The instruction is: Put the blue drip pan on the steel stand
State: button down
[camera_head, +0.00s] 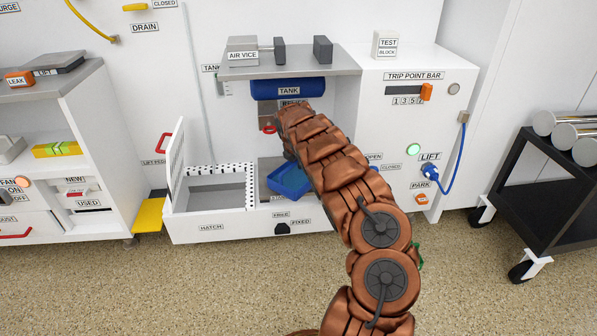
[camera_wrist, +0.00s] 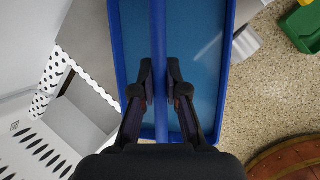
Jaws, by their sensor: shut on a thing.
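The blue drip pan (camera_head: 289,181) is in the bay under the blue tank (camera_head: 288,88). It also fills the middle of the wrist view (camera_wrist: 205,45), with a raised bar down its centre. My gripper (camera_wrist: 160,85) is shut on that bar. In the head view my arm hides the gripper and part of the pan. The grey steel stand (camera_head: 266,164) shows behind and beside the pan, beside the open hatch. Grey metal also shows at both sides of the pan in the wrist view. I cannot tell whether the pan touches the stand.
The open hatch box (camera_head: 218,191) with a raised white lid (camera_head: 176,160) is left of the pan. A grey shelf (camera_head: 290,62) holding the air vice overhangs the bay. A black cart (camera_head: 545,165) stands at right. A green container (camera_wrist: 302,25) shows in the wrist view.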

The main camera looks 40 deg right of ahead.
aim_at(300, 175)
jog(key=shift+w+d, duration=0.1)
jog(key=shift+d, duration=0.15)
notch_tip(300, 175, down, 3)
jog(key=b, duration=0.3)
jog(key=shift+f, duration=0.2)
jog(key=shift+p, duration=0.3)
jog(key=c, duration=1.2)
grip_release()
jog(key=p+v, duration=0.5)
jog(key=v, duration=0.7)
